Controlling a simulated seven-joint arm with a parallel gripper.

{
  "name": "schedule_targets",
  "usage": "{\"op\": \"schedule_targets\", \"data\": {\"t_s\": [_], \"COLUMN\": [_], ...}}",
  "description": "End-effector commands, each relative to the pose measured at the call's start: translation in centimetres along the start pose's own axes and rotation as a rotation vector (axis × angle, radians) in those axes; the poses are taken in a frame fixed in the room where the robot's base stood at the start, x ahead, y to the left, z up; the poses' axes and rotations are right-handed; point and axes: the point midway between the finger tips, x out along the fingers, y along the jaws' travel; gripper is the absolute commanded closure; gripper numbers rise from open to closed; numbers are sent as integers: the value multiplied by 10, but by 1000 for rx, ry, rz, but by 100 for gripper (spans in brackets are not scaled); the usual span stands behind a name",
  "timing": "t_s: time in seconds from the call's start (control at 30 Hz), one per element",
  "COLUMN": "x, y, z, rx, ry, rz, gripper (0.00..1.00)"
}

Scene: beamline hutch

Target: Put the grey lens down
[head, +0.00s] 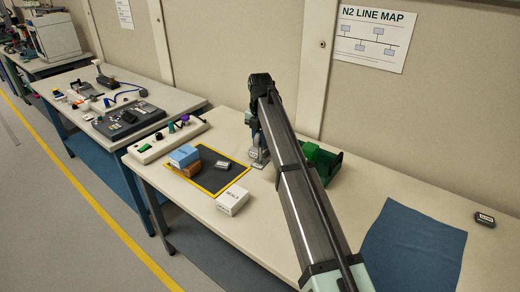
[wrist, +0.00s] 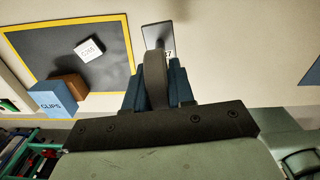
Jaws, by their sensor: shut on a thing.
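My gripper (wrist: 156,70) is shut on a dark grey rounded piece, which I take to be the grey lens (wrist: 155,82). It shows nearly edge-on between my blue fingers in the wrist view. In the head view my gripper (head: 254,128) is over the back part of the table, right of the yellow-edged dark mat (head: 208,186). A small grey stand-like thing with a label (head: 258,158) shows just below it; in the wrist view a labelled grey plate (wrist: 158,34) lies just beyond the fingertips. Whether the lens touches anything is hidden.
On the mat are a small labelled grey block (head: 222,165), a blue CLIPS box (head: 184,155) and a brown box (head: 190,170). A white box (head: 232,200) stands at its front corner. A green bin (head: 325,162) is behind my arm. A blue cloth (head: 410,250) lies right.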

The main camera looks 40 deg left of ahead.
Motion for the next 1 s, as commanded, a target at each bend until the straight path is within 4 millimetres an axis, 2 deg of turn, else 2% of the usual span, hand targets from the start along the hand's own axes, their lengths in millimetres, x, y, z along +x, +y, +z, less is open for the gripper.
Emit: {"op": "schedule_targets", "data": {"t_s": [0.1, 0.37, 0.67, 0.7, 0.87, 1.0], "x": [-13, -30, -78, -74, -73, -73], "y": [0, 0, 1, -10, -41, -77], "z": [0, 0, 1, 6, 22, 40], "rx": [0, 0, 0, 17, 69, 132], "ry": [0, -1, -1, 0, 0, 0], "rz": [0, 1, 1, -1, 0, 0], "gripper": [100, 100, 100, 100, 100, 100]}}
